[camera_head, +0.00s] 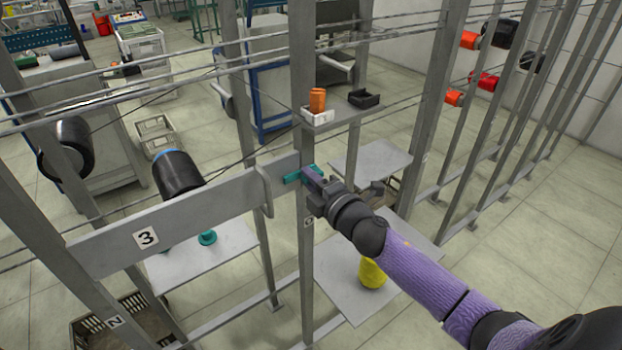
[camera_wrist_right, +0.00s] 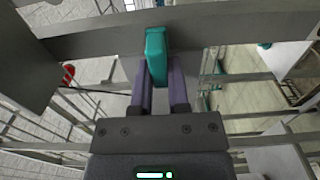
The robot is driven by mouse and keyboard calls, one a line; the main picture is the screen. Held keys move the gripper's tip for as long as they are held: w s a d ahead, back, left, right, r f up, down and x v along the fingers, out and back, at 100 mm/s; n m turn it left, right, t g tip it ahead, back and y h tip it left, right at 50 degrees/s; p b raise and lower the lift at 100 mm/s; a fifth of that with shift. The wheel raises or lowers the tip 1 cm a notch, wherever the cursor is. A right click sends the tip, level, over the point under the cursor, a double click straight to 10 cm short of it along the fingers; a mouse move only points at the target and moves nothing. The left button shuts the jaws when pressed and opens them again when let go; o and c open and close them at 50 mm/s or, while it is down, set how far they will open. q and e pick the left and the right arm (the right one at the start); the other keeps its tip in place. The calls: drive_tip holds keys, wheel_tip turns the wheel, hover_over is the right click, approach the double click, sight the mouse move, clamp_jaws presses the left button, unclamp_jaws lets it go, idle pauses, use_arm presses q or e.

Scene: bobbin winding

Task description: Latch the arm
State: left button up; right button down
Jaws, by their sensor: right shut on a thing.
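The arm is a grey flat bar (camera_head: 190,215) marked 3, running across the frame from the left post to the middle post (camera_head: 304,120). A teal latch handle (camera_head: 291,179) sits at its right end, by the middle post. My right gripper (camera_head: 307,176) is at this handle, its purple-grey fingers shut on it. In the right wrist view the teal handle (camera_wrist_right: 156,55) stands between the two fingers, in front of the grey bar (camera_wrist_right: 100,38). The fingers hide part of the handle, so I cannot tell whether the latch is engaged. My left gripper is not in view.
A black bobbin with a blue rim (camera_head: 178,172) is behind the bar. A small shelf (camera_head: 345,110) with an orange spool (camera_head: 317,98) juts out above my gripper. A yellow cone (camera_head: 372,273) stands on a lower plate. Posts and thin rails crowd the space around my right arm.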

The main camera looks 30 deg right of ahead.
drive_tip(key=c, duration=0.7)
unclamp_jaws()
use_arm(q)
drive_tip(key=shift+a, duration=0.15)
use_arm(e)
drive_tip(key=shift+o, duration=0.5)
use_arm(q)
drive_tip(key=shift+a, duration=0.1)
use_arm(e)
drive_tip(key=shift+s, duration=0.1)
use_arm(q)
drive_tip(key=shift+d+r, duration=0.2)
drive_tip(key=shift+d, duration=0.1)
use_arm(e)
drive_tip(key=s, duration=0.9)
drive_tip(key=shift+s+d, duration=0.35)
drive_tip(key=shift+d, duration=0.05)
drive_tip(key=shift+f, duration=0.1)
